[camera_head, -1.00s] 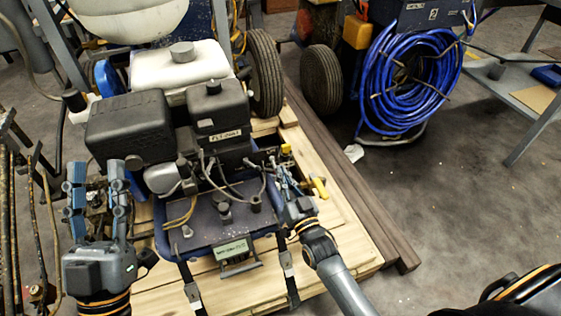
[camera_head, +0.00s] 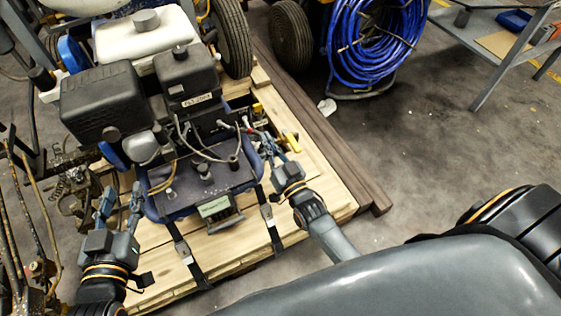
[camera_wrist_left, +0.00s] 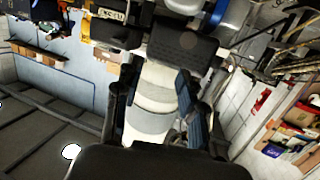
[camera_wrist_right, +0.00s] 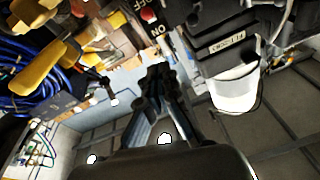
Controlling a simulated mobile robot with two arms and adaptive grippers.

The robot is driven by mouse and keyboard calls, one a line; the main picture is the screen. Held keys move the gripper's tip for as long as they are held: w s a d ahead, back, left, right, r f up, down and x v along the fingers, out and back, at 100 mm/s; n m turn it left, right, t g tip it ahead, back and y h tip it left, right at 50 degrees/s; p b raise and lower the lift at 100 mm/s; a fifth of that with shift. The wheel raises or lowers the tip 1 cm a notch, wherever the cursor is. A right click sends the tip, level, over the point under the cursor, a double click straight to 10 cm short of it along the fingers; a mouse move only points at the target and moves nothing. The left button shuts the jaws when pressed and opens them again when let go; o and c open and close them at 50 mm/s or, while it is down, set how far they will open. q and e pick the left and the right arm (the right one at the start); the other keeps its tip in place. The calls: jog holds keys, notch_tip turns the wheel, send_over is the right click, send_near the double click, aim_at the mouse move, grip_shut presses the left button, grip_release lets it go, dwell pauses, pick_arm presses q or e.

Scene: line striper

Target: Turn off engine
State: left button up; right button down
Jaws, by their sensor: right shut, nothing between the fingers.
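The black engine (camera_head: 102,100) of the line striper stands on a wooden pallet in the head view. In the right wrist view, a red part (camera_wrist_right: 149,15) sits between ON and OFF lettering at the top. My right gripper (camera_head: 266,150) is at the right side of the engine, near yellow-handled parts. Its fingers are together and empty in the right wrist view (camera_wrist_right: 157,75), below the lettering and apart from the red part in the picture. My left gripper (camera_head: 119,203) is open and empty, left of the machine's front plate. Its spread fingers show in the left wrist view (camera_wrist_left: 156,95).
The pallet (camera_head: 320,190) lies under the machine, with a dark beam (camera_head: 330,140) along its right. A blue hose coil (camera_head: 375,45) stands behind. Metal stands crowd the left. The floor (camera_head: 430,150) at right is clear.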

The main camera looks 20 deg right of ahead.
pick_arm(q)
jog(key=f, duration=0.1)
jog(key=s+f+g, duration=0.1)
jog(key=a+f+g, duration=0.1)
jog(key=f, duration=0.1)
jog(key=shift+s+y+p, duration=0.2)
jog(key=shift+y+p, duration=0.1)
jog(key=shift+y, duration=0.1)
pick_arm(e)
jog(key=f+v, duration=0.1)
jog(key=v, duration=0.5)
jog(key=shift+f, duration=0.25)
pick_arm(q)
jog(key=shift+r, duration=0.1)
